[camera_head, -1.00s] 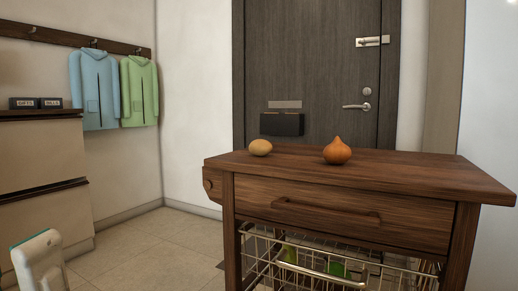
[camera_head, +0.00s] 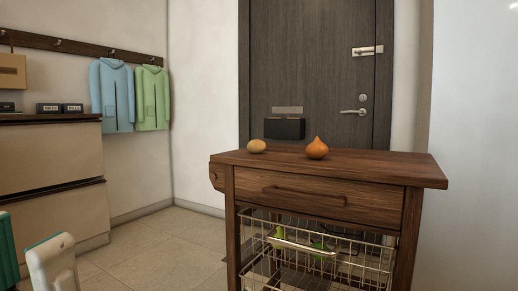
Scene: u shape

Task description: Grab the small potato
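The small potato (camera_head: 256,146) is pale tan and rounded. It lies on the top of the wooden kitchen cart (camera_head: 375,164), near the back left edge. An orange onion (camera_head: 317,148) stands on the cart top to the right of the potato, apart from it. A white part of my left arm (camera_head: 52,262) shows at the lower left, well away from the cart. Neither gripper's fingers can be seen.
The cart has a drawer and a wire basket (camera_head: 318,252) with green items inside. A cream cabinet (camera_head: 48,160) stands at the left. Blue (camera_head: 113,95) and green (camera_head: 152,98) jackets hang on the wall. A dark door (camera_head: 315,60) is behind. Tiled floor (camera_head: 160,243) is free left of the cart.

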